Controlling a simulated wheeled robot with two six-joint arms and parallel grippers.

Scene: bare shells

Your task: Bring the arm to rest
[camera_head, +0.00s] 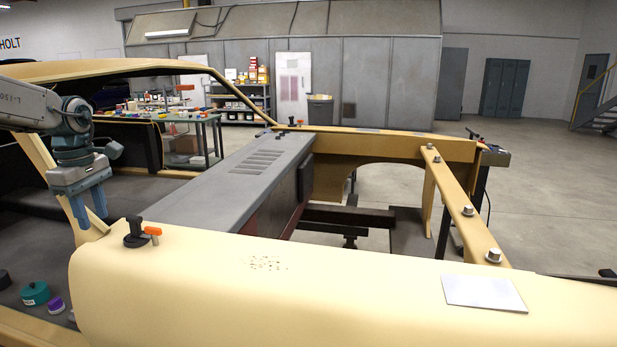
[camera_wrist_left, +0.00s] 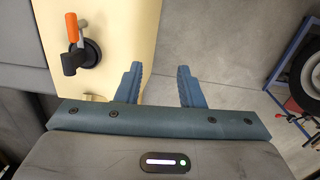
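My left arm (camera_head: 28,105) comes in from the left in the head view, in front of the car body's door opening. My left gripper (camera_head: 92,222) hangs with its blue fingers pointing down, left of the cream fender. In the left wrist view the left gripper (camera_wrist_left: 160,68) has its two fingers spread apart, with nothing between them. My right gripper is in neither view.
The cream fender (camera_head: 350,290) carries a black fitting with an orange handle (camera_head: 150,232), which also shows in the left wrist view (camera_wrist_left: 77,45). A grey metal plate (camera_head: 484,293) lies on the fender. A green round container (camera_head: 35,293) sits at lower left.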

